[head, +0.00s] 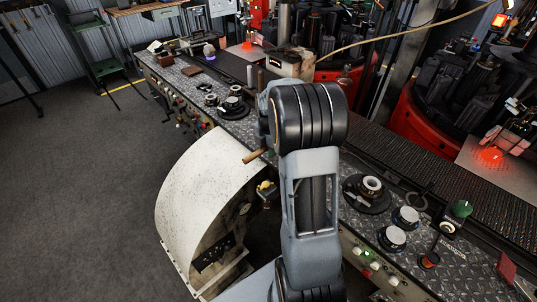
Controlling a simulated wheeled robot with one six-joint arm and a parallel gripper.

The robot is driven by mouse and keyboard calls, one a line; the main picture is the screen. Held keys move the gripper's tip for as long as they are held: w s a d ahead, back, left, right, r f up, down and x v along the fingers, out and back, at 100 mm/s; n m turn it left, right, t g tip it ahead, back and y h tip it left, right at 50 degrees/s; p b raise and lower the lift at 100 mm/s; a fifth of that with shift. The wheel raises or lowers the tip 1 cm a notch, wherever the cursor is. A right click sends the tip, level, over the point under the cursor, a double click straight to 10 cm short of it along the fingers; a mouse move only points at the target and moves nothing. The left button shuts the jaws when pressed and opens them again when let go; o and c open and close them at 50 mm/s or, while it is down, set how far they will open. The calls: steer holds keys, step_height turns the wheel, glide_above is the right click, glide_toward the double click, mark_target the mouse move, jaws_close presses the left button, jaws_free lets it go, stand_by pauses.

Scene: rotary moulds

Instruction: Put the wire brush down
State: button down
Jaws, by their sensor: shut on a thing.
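A brown wooden handle, which looks like the wire brush's (255,156), sticks out to the left from behind my arm, over the near edge of the bench. Its bristle end is hidden by the arm. My gripper (270,150) is almost wholly hidden behind my wrist and forearm, at the handle's inner end, and is shut on it. I cannot tell from this view how far the brush is above the bench top.
The long diamond-plate bench (222,107) bears dials and knobs right of my arm and toward the back. A curved white guard (195,195) stands in front of it. Red rotary machines (405,120) stand behind. Some bare plate shows on the bench's far left.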

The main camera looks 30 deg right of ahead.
mark_target(268, 161)
steer(key=shift+w+d+f, duration=0.1)
steer(key=shift+w+f, duration=0.25)
steer(key=shift+f, duration=1.6)
